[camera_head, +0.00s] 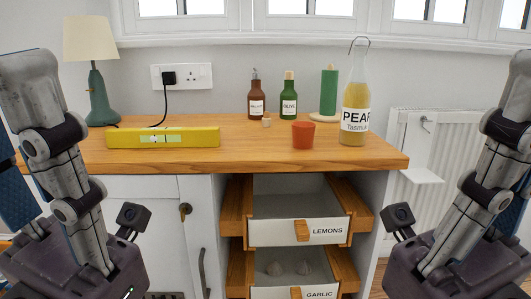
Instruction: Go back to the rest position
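My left arm stands folded at the left edge of the head view, and my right arm stands folded at the right edge, nearly mirroring it. I cannot make out the fingers of either gripper in this view. Neither arm visibly touches the counter, the drawers or anything on them. The drawer labelled LEMONS (275,233) is pulled open and looks empty inside.
The wooden counter (250,159) holds a lamp (97,98), a yellow level (190,137), a brown bottle (256,104), a green bottle (288,102), a green roll (328,92), a red cup (303,135) and a PEAR bottle (355,105). A radiator (405,158) is at right.

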